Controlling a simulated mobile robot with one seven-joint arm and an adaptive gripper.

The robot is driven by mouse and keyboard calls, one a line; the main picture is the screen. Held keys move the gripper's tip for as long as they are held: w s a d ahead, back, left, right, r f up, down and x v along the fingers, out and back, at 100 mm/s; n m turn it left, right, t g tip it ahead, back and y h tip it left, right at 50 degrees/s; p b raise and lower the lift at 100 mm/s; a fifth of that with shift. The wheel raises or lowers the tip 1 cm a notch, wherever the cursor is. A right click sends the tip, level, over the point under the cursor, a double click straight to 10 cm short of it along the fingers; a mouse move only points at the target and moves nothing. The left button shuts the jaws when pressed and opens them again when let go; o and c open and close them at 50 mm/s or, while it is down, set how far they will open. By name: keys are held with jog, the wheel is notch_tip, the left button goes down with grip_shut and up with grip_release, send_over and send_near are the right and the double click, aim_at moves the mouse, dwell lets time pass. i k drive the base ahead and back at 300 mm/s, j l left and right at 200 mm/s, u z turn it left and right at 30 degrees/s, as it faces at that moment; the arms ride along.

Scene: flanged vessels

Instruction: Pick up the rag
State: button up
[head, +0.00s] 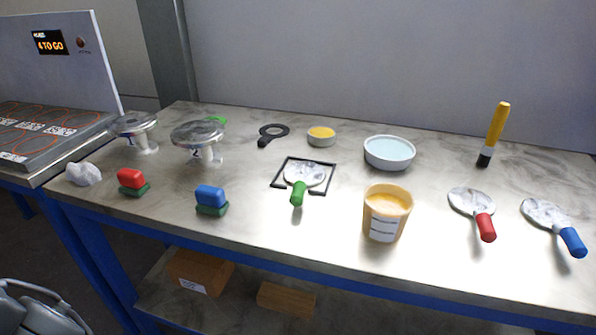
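The rag is most likely the white crumpled lump (83,174) at the left end of the table (330,230), close to its front left corner. It lies in front of a flanged vessel marked 1 (140,140) and to the left of a red block on a green base (132,182). Nothing touches it. A grey rounded part of my own body shows at the lower left corner, below and in front of the table. My gripper's fingers are not in view.
A second flanged vessel (203,145) and a blue block (211,200) stand right of the rag. Further right are a framed paddle (304,174), an orange tub (386,212), a bowl (389,153), a marker (494,134) and two paddles. A panelled station (50,135) adjoins at left.

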aim_at(84, 174)
jog(key=j, duration=1.5)
jog(key=i+j, duration=0.1)
jog(key=j, duration=0.5)
jog(key=i+j, duration=0.1)
jog(key=j, duration=0.45)
jog(key=i+j, duration=0.1)
jog(key=i, duration=0.1)
